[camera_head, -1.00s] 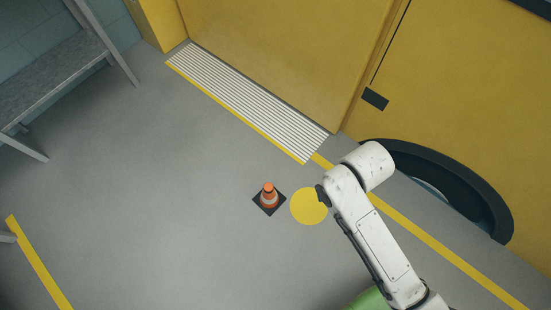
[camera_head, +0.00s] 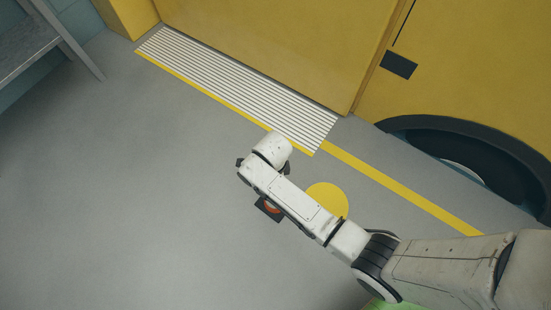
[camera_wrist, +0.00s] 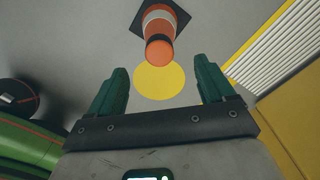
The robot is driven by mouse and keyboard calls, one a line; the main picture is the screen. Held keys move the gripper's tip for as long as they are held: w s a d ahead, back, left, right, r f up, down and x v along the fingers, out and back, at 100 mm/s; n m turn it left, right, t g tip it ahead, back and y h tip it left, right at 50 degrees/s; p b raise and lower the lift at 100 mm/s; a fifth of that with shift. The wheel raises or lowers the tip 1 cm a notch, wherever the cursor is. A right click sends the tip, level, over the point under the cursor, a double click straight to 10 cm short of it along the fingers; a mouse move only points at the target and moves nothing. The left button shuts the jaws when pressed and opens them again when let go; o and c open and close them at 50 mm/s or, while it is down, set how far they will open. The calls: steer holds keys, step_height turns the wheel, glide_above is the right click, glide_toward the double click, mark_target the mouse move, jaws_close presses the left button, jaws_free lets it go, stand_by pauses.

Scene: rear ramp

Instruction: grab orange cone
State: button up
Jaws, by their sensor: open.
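The orange cone (camera_wrist: 160,38) with a white band and a dark square base shows at the top of the wrist view. It lies beyond my fingertips, a little above the middle of the gap between them. My gripper (camera_wrist: 157,84) is open, its two green fingers apart with nothing between them. In the head view my arm covers most of the cone; only part of its base and a bit of orange (camera_head: 270,208) show beside the arm. The gripper's fingers are hidden in the head view.
A yellow floor disc (camera_head: 328,200) lies beside the cone. A ribbed white ramp strip (camera_head: 240,88) and a yellow line (camera_head: 400,190) run along the yellow vehicle (camera_head: 290,45). A grey bench (camera_head: 28,45) stands at upper left. The floor at left is clear.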

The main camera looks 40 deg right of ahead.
step_height(320, 180, down, 5)
steer(key=shift+f+b, duration=0.1)
steer(key=shift+b, duration=1.05)
steer(key=f+b, duration=0.2)
steer(key=f, duration=0.1)
steer(key=f+b, duration=0.1)
steer(key=f, duration=0.1)
steer(key=shift+s+d+f+b, duration=0.1)
steer(key=shift+s+d+b, duration=0.15)
steer(key=shift+b, duration=0.15)
jaws_close()
